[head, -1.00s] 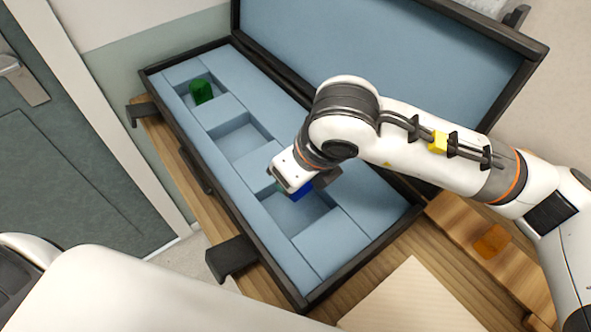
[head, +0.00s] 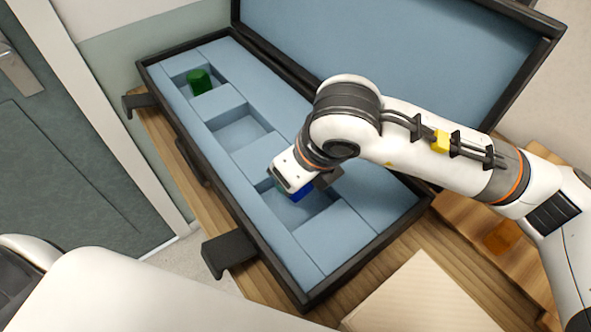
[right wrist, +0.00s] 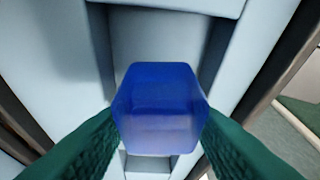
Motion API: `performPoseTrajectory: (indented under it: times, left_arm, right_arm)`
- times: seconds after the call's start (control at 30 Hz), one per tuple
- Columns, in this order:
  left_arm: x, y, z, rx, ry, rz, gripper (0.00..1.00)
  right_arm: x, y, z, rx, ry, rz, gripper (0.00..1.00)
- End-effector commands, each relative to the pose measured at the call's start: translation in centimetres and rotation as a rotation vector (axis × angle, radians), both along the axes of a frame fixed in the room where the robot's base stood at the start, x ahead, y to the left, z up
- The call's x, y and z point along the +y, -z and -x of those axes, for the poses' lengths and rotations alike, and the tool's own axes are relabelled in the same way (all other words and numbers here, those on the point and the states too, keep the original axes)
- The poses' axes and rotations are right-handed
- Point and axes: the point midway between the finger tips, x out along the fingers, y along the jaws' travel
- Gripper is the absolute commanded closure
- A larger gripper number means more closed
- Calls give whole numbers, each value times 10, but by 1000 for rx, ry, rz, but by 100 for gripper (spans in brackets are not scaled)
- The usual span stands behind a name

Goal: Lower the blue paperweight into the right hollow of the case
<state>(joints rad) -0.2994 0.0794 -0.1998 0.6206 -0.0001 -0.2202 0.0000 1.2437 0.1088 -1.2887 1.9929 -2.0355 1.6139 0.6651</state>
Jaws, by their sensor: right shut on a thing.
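The open black case (head: 215,205) has a pale blue foam lining with three square hollows in a row. The right hollow (head: 305,209) is nearest me, partly hidden by my right gripper (head: 298,184). My right gripper is shut on the blue paperweight (head: 299,195), which is at the right hollow, with its lower part hard to see in the head view. In the right wrist view, the faceted blue paperweight (right wrist: 160,105) sits between two green finger pads, above the foam. My left gripper is out of view.
A green piece (head: 199,82) stands in the far left hollow; the middle hollow (head: 242,134) is empty. The raised lid (head: 400,65) stands behind my right arm. An amber piece (head: 502,237) lies on the wood at right, beside a pale board (head: 420,300).

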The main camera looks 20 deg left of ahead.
Motion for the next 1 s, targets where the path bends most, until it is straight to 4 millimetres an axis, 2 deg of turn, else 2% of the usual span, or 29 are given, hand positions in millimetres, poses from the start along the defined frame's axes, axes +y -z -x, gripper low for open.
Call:
performPoseTrajectory:
  times: [0.9, 0.93, 1.0]
  left_arm:
    - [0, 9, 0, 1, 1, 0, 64]
    - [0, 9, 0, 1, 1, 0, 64]
    - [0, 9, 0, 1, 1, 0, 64]
  right_arm:
    - [0, 8, 0, 0, 0, -1, 89]
    - [0, 8, 0, 0, 0, -1, 53]
    - [0, 8, 0, 0, 0, -1, 42]
